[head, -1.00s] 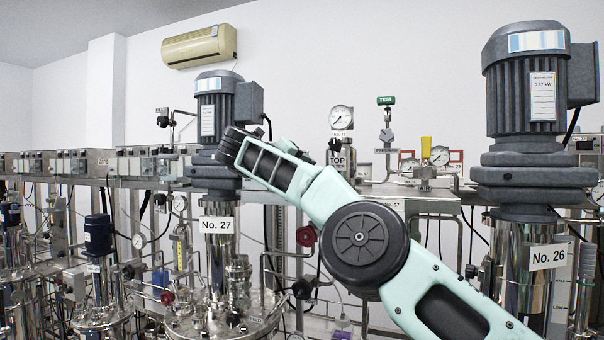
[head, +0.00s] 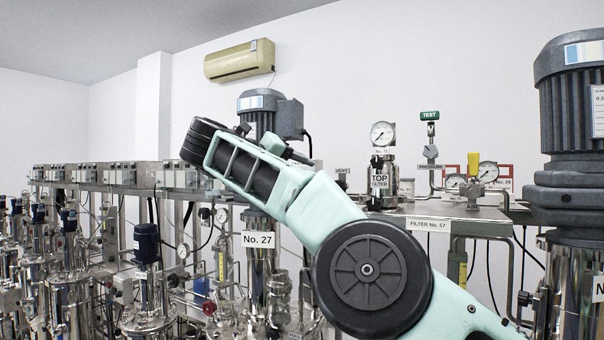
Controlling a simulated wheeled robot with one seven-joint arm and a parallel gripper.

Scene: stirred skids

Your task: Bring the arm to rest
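My own arm (head: 318,212) rises from the lower right to the upper left across the head view. A large dark round joint is near the picture's lower middle. The arm's visible far end is a dark ribbed joint, in front of and left of the No. 27 motor (head: 262,112). No gripper fingers show, so I cannot see what my gripper holds, if anything. The arm hides part of the No. 27 unit and the bench behind it.
A large motor (head: 570,125) over a steel vessel stands close at the right edge. Gauges and a FILTER No. 57 plate (head: 428,225) are on a metal bench behind the arm. Several small steel reactors (head: 147,298) crowd the left. Open air lies above the bench.

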